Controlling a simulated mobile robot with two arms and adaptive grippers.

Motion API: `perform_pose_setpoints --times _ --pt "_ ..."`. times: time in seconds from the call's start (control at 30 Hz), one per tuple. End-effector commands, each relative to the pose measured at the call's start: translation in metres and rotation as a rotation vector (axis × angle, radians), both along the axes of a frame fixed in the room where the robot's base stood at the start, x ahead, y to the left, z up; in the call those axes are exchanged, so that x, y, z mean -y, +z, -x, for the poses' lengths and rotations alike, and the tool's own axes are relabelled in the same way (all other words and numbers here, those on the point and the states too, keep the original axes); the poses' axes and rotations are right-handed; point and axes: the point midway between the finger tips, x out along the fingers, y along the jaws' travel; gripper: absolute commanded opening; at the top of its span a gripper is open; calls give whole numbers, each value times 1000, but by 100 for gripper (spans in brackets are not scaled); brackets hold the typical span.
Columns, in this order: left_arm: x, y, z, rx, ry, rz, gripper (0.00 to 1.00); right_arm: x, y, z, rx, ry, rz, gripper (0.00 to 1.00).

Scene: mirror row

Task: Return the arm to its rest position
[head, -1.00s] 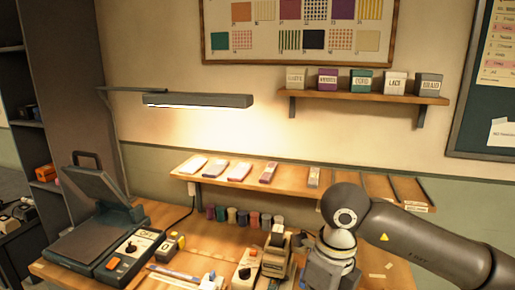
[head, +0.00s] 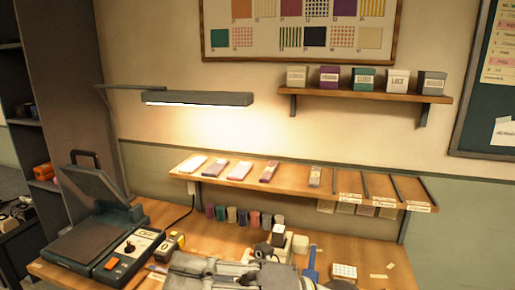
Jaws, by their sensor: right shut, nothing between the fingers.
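My right gripper (head: 215,272) shows as grey metal parts at the bottom edge of the head view, low over the front of the workbench. It is shut with nothing held. Part of it is cut off by the picture's lower edge, and it hides some of the small items on the bench. My left gripper is not in view.
The wooden workbench (head: 212,242) carries an open press (head: 95,240) at left, a row of thread spools (head: 242,217) and small tools. A slanted shelf (head: 210,178) holds several packets. A lamp (head: 197,98) hangs above. The bench's right part is fairly clear.

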Motion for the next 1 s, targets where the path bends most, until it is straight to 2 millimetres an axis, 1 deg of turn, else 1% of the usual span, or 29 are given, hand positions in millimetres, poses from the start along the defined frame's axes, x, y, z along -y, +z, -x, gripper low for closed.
perform_pose_setpoints --times 0.03,0.07,0.1,0.13,0.17,0.2,0.27,0.3,0.37,0.4,0.47,0.5,0.53,0.57,0.6,0.63,0.67,0.7,0.73,0.77,0.8,0.87,0.9,0.97,1.0 --pt "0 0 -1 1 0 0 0 10 10 -13 -93 -60 -95 0" --pt "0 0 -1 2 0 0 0 17 15 -22 -147 -98 -147 0" --pt "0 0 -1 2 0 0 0 28 20 -36 -222 -151 -214 0" --pt "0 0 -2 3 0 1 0 37 22 -47 -279 -193 -262 0" --pt "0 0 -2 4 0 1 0 47 22 -57 -337 -236 -306 0" --pt "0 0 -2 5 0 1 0 61 20 -72 -416 -295 -362 0" --pt "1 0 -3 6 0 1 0 83 10 -92 -538 -385 -438 0" --pt "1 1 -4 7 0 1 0 99 0 -105 -623 -448 -483 0" --pt "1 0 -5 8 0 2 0 122 -20 -123 -751 -541 -541 0" --pt "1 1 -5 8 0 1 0 138 -37 -132 -839 -607 -574 0" --pt "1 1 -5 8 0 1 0 161 -67 -142 -973 -705 -614 0" --pt "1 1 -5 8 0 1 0 177 -89 -146 -1063 -770 -635 0" --pt "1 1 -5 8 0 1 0 188 -107 -148 -1131 -821 -647 0" --pt "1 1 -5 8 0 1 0 198 -125 -148 -1201 -870 -656 0" --pt "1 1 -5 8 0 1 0 212 -151 -145 -1295 -937 -665 0" --pt "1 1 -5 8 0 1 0 221 -171 -141 -1364 -987 -665 0" --pt "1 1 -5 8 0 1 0 230 -191 -136 -1434 -1036 -665 0" --pt "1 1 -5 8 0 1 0 241 -217 -126 -1530 -1100 -660 0" --pt "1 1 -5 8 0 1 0 249 -237 -117 -1601 -1149 -651 0" --pt "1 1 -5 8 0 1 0 256 -256 -106 -1670 -1195 -640 0" --pt "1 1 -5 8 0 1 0 263 -280 -90 -1762 -1253 -621 0" --pt "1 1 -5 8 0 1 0 273 -312 -64 -1890 -1333 -585 0" --pt "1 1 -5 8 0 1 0 277 -330 -46 -1967 -1380 -558 0" --pt "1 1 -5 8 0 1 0 283 -352 -19 -2073 -1442 -515 0" --pt "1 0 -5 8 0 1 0 285 -365 -2 -2138 -1477 -485 0"
